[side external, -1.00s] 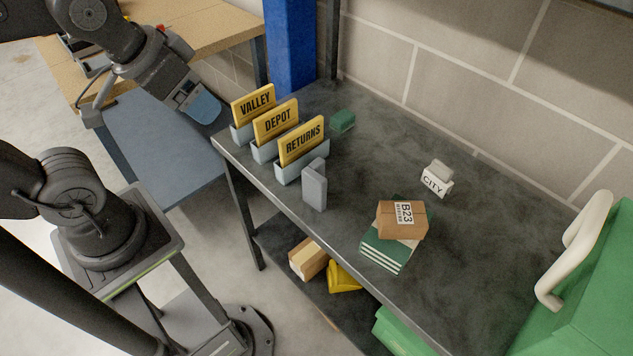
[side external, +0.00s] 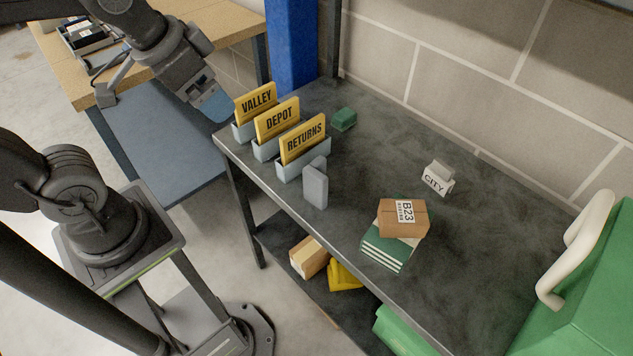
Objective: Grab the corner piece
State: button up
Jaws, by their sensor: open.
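No piece is marked as the corner piece, so I cannot tell for certain which one it is. A grey upright piece (side external: 315,187) stands near the front edge of the dark table, just right of the RETURNS holder. A small dark green block (side external: 343,119) lies farther back, behind the sign holders. My gripper (side external: 214,106) is at the table's left end, beside the VALLEY sign, with a blue part showing at its tip. It is open and apart from both pieces. Its fingertips are hard to make out from this side.
Yellow signs VALLEY (side external: 256,102), DEPOT (side external: 277,118) and RETURNS (side external: 303,138) stand in pale holders. A brown B23 box (side external: 397,219) sits on green-and-white striped books (side external: 386,250). A white CITY piece (side external: 437,179) stands behind. A green case (side external: 590,290) is at right.

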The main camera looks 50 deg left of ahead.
jog(key=w+d+f+m+g, duration=0.3)
jog(key=w+m, duration=0.5)
jog(key=w, duration=0.1)
jog(key=m+g, duration=0.2)
jog(key=m, duration=0.5)
send_over(319, 175)
jog(key=w+a, duration=0.1)
jog(key=w, duration=0.1)
notch_tip(319, 175, down, 9)
jog(key=f, duration=0.7)
jog(key=shift+s+a+f, duration=0.1)
jog(key=shift+a+f, duration=0.1)
jog(key=shift+f, duration=0.1)
jog(key=shift+s+a+f, duration=0.1)
jog(key=shift+f, duration=1.4)
jog(key=shift+a+f, duration=0.1)
jog(key=shift+f, duration=1.35)
jog(key=shift+c, duration=0.2)
jog(key=c, duration=0.9)
jog(key=shift+r, duration=0.1)
jog(key=shift+c, duration=0.2)
